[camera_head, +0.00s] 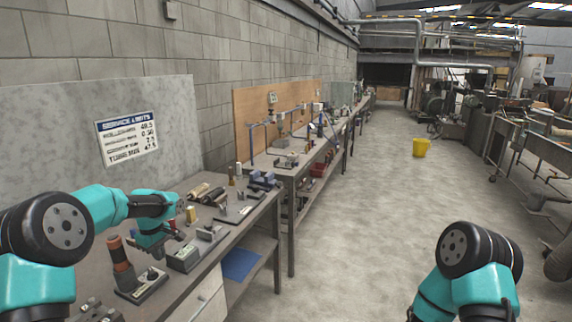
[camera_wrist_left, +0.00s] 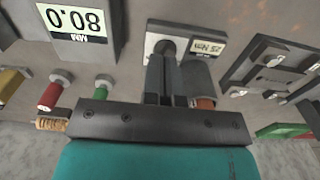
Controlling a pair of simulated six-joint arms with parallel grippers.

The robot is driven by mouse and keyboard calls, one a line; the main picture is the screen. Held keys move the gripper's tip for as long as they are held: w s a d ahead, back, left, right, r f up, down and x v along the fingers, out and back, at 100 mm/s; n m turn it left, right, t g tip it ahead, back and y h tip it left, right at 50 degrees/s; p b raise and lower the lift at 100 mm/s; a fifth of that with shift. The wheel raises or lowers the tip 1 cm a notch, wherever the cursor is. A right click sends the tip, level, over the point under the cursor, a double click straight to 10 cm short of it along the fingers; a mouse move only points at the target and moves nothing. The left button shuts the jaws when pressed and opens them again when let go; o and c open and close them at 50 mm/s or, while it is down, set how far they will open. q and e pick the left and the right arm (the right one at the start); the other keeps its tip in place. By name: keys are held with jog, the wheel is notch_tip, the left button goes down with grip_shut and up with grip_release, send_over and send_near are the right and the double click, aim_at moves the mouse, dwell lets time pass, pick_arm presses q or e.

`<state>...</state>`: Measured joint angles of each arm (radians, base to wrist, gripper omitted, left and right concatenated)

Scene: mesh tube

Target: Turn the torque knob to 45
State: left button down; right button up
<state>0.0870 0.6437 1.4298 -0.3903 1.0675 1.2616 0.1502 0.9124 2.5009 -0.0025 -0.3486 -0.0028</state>
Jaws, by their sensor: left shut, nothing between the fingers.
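The torque knob (camera_wrist_left: 165,48) is a dark round knob on a pale plate (camera_wrist_left: 152,42) with an upside-down "25 Nm" label (camera_wrist_left: 207,47) in the left wrist view. In the head view the knob (camera_head: 152,272) stands on a small base beside an upright orange-topped dark cylinder (camera_head: 120,262). My left gripper (camera_wrist_left: 163,60) is shut and empty. Its fingertips overlap the knob's edge in the wrist view; whether they touch it I cannot tell. In the head view the left gripper (camera_head: 158,250) is above the bench, near the knob. My right gripper is out of view.
A box with an "80.0 mm" display (camera_wrist_left: 78,20) and red (camera_wrist_left: 50,95) and green (camera_wrist_left: 102,88) pegs are close by. Tools and blocks crowd the bench (camera_head: 263,205).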

aim_at(162, 277)
pick_arm(q)
jog(key=shift+a+r, duration=0.35)
jog(key=shift+f, duration=0.1)
jog(key=shift+f, duration=3.65)
jog(key=shift+r, duration=0.1)
jog(key=shift+a+r, duration=0.1)
